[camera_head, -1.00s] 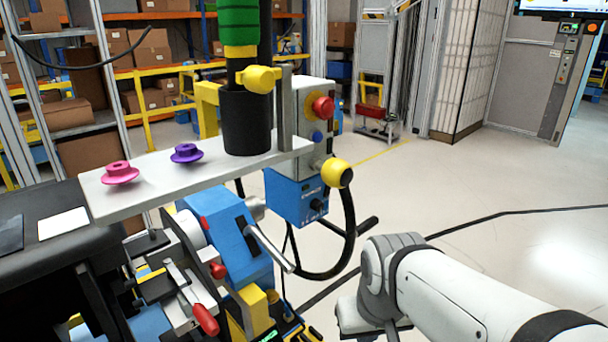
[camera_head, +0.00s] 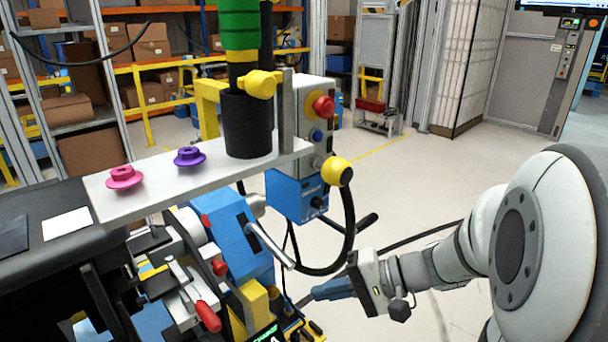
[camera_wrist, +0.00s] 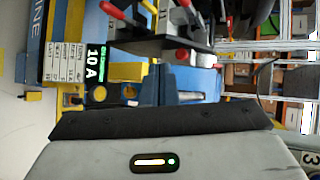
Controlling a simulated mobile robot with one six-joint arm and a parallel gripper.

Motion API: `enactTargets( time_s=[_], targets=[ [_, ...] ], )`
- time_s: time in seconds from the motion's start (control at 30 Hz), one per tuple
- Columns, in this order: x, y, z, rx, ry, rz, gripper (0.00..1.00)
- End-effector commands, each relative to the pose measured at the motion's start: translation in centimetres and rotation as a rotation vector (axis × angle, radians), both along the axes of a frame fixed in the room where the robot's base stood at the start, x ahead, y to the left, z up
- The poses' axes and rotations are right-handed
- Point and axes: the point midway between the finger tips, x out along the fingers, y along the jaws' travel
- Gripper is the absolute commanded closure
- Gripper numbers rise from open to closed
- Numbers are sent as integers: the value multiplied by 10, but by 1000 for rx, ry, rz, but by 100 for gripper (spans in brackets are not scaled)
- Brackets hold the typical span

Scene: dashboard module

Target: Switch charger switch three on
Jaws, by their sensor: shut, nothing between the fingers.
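The charger (camera_head: 266,336) shows only in part at the bottom edge of the head view, with a lit green display. Contact cannot be judged from the wrist view.
Red-tipped levers (camera_head: 207,316) and a blue housing (camera_head: 228,235) stand left. A grey shelf (camera_head: 160,178) holds pink and purple knobs.

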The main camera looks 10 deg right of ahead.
Motion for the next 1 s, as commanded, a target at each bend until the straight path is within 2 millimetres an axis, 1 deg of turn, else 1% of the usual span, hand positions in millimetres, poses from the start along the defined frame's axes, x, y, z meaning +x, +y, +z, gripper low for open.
enactTargets(
  time_s=[0.03, 0.07, 0.1, 0.17, 0.2, 0.3, 0.4, 0.43, 0.5, 0.6, 0.87, 1.0],
  targets=[
    [19, -13, 9, 95, -42, -82, 100],
    [30, -21, 15, 149, -78, -131, 100],
    [44, -34, 23, 212, -131, -197, 100],
    [62, -56, 32, 287, -208, -297, 100],
    [72, -71, 37, 325, -258, -360, 100],
    [89, -106, 46, 387, -366, -494, 100],
    [98, -131, 51, 414, -439, -585, 100],
    [99, -135, 52, 419, -453, -602, 100],
    [101, -143, 53, 424, -475, -629, 100],
    [102, -146, 54, 427, -485, -640, 100],
    [103, -144, 54, 426, -483, -636, 100],
    [109, -138, 57, 426, -481, -631, 100]
  ],
)
